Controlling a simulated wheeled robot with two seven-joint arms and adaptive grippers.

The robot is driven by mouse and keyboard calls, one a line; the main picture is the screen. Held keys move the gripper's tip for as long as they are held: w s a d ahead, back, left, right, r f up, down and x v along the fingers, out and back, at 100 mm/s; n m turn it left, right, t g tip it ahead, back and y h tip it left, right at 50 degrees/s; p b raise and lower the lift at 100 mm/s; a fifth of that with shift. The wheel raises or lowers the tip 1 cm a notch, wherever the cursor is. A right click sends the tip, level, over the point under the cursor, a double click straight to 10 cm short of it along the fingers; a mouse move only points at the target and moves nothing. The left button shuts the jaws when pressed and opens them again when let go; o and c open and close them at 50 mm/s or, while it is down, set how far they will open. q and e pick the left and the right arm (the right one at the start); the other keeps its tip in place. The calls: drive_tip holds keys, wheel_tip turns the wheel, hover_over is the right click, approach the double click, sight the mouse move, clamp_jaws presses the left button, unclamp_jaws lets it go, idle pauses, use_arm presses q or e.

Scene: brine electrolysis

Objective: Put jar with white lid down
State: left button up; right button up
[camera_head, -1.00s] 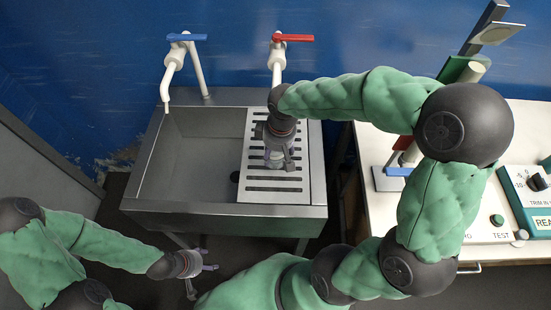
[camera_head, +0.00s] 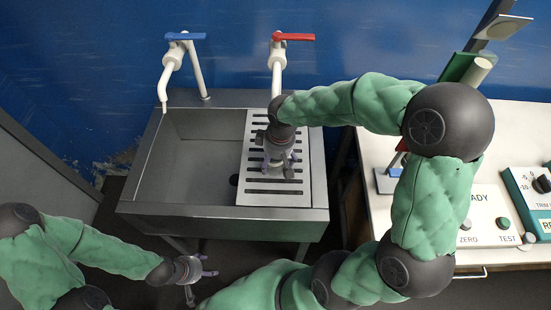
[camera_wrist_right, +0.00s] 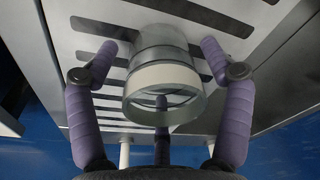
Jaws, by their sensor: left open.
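The jar with the white lid (camera_wrist_right: 163,90) shows in the right wrist view as a clear cylinder with a pale rim at its near end. It appears to stand on the slotted drainboard (camera_head: 305,180) of the sink. My right gripper (camera_wrist_right: 160,62) is open around the jar, with a finger on either side and gaps beside the glass. In the head view my right gripper (camera_head: 279,160) is over the drainboard and mostly hides the jar. My left gripper (camera_head: 205,268) is open and empty, low in front of the sink.
The sink basin (camera_head: 195,165) to the left of the drainboard is empty. A blue-handled tap (camera_head: 186,37) and a red-handled tap (camera_head: 293,37) stand behind it. A white bench (camera_head: 475,255) with instruments stands at the right.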

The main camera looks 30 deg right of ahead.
drive_tip(key=shift+r+p, duration=0.3)
drive_tip(key=shift+r, duration=0.25)
wheel_tip(320, 180, up, 11)
drive_tip(key=s+p, duration=0.1)
drive_tip(key=p, duration=0.3)
drive_tip(key=shift+s+d, duration=0.15)
drive_tip(key=shift+d, duration=0.1)
